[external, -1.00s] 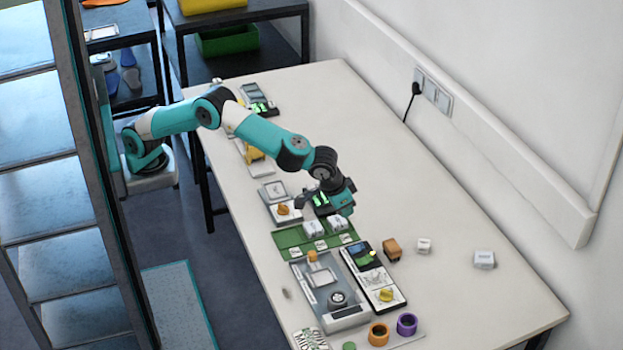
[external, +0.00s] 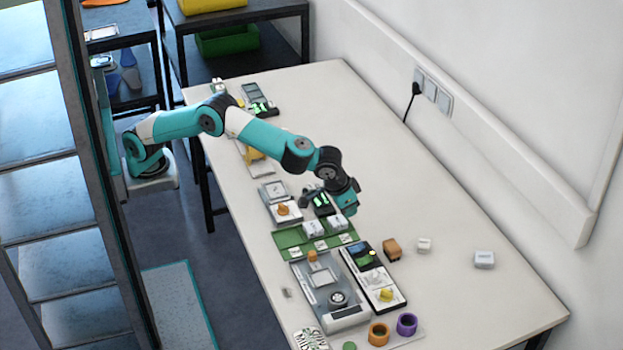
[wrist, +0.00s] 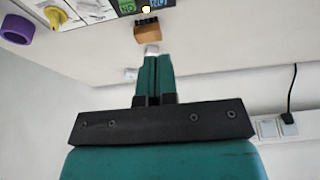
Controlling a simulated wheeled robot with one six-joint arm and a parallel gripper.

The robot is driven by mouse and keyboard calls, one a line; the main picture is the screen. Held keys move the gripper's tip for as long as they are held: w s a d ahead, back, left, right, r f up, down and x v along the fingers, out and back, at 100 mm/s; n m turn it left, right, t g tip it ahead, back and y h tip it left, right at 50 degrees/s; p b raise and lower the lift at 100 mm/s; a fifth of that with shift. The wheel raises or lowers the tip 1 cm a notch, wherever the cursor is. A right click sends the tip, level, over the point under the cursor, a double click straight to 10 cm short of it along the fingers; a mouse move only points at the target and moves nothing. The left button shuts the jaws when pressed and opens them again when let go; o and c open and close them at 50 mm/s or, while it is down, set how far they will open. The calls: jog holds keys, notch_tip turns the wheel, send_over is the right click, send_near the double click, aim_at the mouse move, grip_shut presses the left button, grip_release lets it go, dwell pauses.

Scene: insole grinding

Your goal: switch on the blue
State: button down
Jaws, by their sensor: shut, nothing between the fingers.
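A control panel with a black face (external: 361,256) stands right of the grey machine in the external view. In the wrist view its end shows at the top edge, with a green square (wrist: 127,6) and a blue square (wrist: 157,4) bearing upside-down lettering. A small yellow light (wrist: 146,9) glows between them. A yellow knob (external: 386,295) sits on the panel's white lower part and also shows in the wrist view (wrist: 54,16). My gripper (external: 347,207) is above the table, behind the panel and apart from it. In the wrist view its teal fingers (wrist: 155,75) are together and empty.
A brown block (external: 392,250) with dark bristles stands close right of the panel. White blocks (external: 424,245) (external: 484,260) lie further right. A grey machine (external: 333,297) is left of the panel, a green tray (external: 290,237) behind. Orange and purple rings (external: 407,324) stand in front. The table's right side is mostly clear.

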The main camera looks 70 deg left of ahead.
aim_at(361, 244)
jog(key=x, duration=0.4)
jog(key=p+x, duration=0.1)
jog(key=x, duration=0.8)
jog(key=shift+s+f+p, duration=0.15)
jog(key=shift+s+p, duration=0.2)
jog(key=shift+s, duration=0.05)
jog(key=shift+f, duration=0.1)
jog(key=shift+w+f+b, duration=0.25)
jog(key=shift+f+b, duration=0.15)
jog(key=shift+b, duration=0.25)
jog(key=shift+s, duration=0.15)
